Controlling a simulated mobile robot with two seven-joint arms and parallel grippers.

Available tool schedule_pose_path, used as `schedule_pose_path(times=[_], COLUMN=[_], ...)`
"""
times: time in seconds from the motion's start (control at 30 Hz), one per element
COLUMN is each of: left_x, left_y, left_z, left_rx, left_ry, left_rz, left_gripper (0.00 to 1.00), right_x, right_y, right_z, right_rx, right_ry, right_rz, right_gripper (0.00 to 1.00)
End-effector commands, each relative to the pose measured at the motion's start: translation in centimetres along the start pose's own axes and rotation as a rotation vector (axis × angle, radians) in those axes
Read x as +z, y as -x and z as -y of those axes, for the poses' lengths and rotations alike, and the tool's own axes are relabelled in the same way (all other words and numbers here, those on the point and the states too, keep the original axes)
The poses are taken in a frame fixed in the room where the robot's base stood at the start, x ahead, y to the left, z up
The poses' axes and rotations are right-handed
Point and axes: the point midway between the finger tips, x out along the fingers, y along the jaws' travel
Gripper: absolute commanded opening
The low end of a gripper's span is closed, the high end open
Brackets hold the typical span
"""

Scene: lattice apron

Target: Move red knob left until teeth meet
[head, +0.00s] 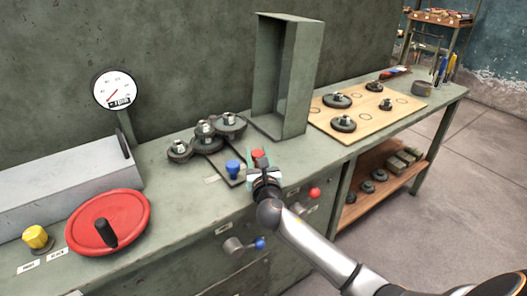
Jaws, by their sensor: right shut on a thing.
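The red knob (258,155) stands on the bench top near its front edge, right of a blue knob (233,168). My right gripper (260,172) is at the red knob and shut on it; the fingers partly hide the knob's lower part. Several dark toothed gears (208,139) sit on a plate behind the knobs. Whether their teeth touch is too small to tell. My left gripper is not in view.
A tall open green box (263,75) stands behind the knobs. A red handwheel (108,222), a yellow knob (37,238) and a gauge (115,90) are at left. A wooden board (375,118) with loose gears lies at right. Red-ended (314,193) and blue-ended (260,243) levers project from the front.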

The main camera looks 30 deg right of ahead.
Motion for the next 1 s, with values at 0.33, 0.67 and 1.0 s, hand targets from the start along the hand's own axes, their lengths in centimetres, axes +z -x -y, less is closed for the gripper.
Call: schedule_pose_path(times=[0.33, 0.67, 1.0], left_x=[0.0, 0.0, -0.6], left_y=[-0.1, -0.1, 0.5], left_z=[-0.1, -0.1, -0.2], left_rx=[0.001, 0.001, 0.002], left_ry=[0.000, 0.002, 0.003], left_rz=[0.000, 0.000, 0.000], left_gripper=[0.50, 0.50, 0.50], right_x=[-0.2, -0.1, 0.0], right_y=[0.1, 0.0, 3.7], right_z=[-0.2, -0.1, -0.1], right_rx=[0.008, 0.004, 0.006], right_ry=[-0.003, -0.002, -0.002], right_rz=[-0.003, -0.001, -0.004], right_gripper=[0.62, 0.76, 0.76])
